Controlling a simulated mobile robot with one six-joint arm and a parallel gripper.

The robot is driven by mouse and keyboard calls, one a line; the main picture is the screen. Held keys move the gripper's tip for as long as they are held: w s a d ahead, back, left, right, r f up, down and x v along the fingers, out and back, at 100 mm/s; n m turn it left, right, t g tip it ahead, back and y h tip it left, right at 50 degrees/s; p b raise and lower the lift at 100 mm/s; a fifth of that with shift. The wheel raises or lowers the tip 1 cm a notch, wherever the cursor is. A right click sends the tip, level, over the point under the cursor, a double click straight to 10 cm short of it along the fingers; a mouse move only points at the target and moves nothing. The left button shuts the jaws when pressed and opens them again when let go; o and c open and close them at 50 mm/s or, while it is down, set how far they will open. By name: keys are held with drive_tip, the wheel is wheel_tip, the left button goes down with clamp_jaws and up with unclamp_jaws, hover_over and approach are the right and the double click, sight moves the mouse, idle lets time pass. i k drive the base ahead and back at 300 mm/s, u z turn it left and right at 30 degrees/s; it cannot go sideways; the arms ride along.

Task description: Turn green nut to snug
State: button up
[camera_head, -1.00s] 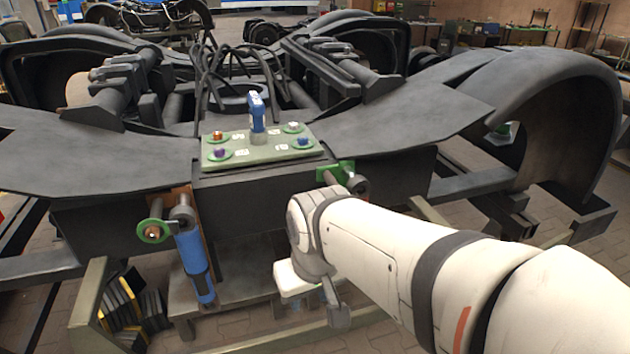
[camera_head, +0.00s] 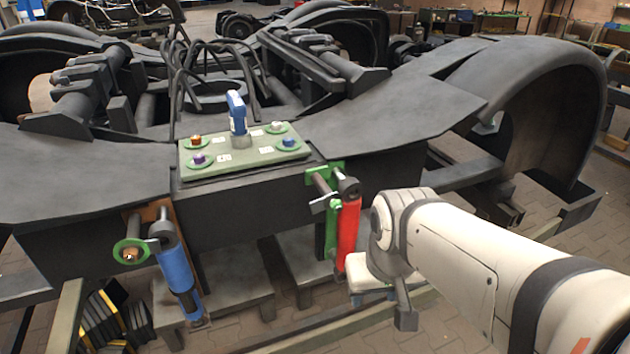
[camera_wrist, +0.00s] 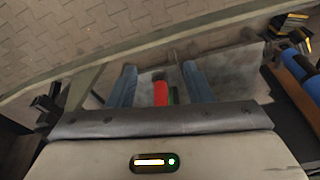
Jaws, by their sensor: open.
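I cannot make out a clearly green nut. In the head view, a green plate (camera_head: 312,178) with a grey pin and lever is on the right of the beam's front. A red cylinder (camera_head: 348,233) and a thinner green one (camera_head: 332,228) hang below it. My gripper shows in the wrist view (camera_wrist: 159,82) as two bluish fingers, open and apart.
A green tray (camera_head: 232,168) on the beam holds coloured nuts and a blue-topped tool (camera_head: 237,112). A blue cylinder (camera_head: 177,272) hangs at left beside a green ring (camera_head: 131,251) with a copper-coloured nut. The wheel arch (camera_head: 550,80) rises at right.

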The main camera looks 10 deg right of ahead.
sight(329, 201)
drive_tip(key=z, duration=2.7)
drive_tip(key=k, duration=0.85)
drive_tip(key=u, duration=2.5)
